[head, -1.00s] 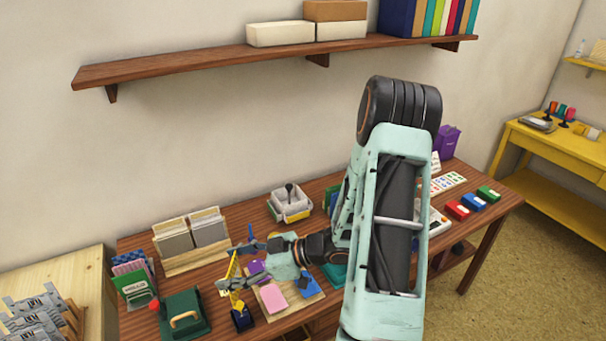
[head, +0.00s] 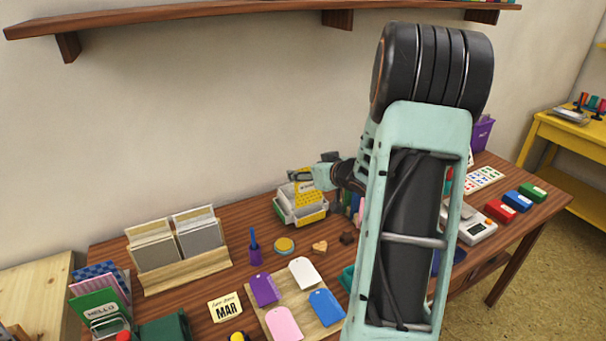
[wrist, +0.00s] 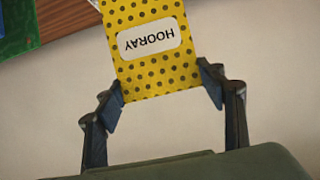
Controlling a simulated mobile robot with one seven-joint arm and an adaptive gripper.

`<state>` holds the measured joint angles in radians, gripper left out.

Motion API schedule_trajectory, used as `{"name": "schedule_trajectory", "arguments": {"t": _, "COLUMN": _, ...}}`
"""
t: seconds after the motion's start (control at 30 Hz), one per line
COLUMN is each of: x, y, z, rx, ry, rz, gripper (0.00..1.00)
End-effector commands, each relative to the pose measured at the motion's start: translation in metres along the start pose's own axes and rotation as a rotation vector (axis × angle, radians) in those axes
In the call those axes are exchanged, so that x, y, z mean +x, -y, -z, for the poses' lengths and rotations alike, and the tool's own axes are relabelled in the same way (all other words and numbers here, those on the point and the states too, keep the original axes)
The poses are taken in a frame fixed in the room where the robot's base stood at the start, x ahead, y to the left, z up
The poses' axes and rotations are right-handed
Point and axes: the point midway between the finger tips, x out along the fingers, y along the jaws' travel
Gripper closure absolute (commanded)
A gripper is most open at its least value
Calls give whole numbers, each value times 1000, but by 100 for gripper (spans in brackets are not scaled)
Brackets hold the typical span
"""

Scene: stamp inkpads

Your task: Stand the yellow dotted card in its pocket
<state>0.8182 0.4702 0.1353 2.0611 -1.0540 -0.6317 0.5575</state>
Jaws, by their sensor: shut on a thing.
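The yellow dotted card (head: 309,192) is in my gripper (head: 303,178), raised over the table at the back middle, in front of a white and green tray. In the wrist view the card (wrist: 150,72) fills the space between my two fingertips (wrist: 162,82), gripped at its side edges. Its HOORAY label reads upside down there. Several greeting cards stand at the table's left end: a green HELLO card (head: 97,309), a pink striped card (head: 92,287) and a blue checkered card (head: 88,270). I cannot make out the yellow card's own pocket.
A wooden holder (head: 188,270) with grey pads stands right of the cards. The white and green tray (head: 300,215) is below my gripper. My arm hides the right middle.

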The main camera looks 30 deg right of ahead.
Motion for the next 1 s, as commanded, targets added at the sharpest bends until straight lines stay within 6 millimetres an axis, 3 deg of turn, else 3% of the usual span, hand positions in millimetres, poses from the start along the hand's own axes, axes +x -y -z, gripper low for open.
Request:
{"name": "schedule_trajectory", "arguments": {"t": 0.6, "x": -2, "y": -4, "z": 4, "rx": 9, "ry": 1, "rz": -15, "gripper": 46}}
{"name": "schedule_trajectory", "arguments": {"t": 1.0, "x": 12, "y": -4, "z": -24, "rx": 9, "ry": 0, "rz": -14, "gripper": 46}}
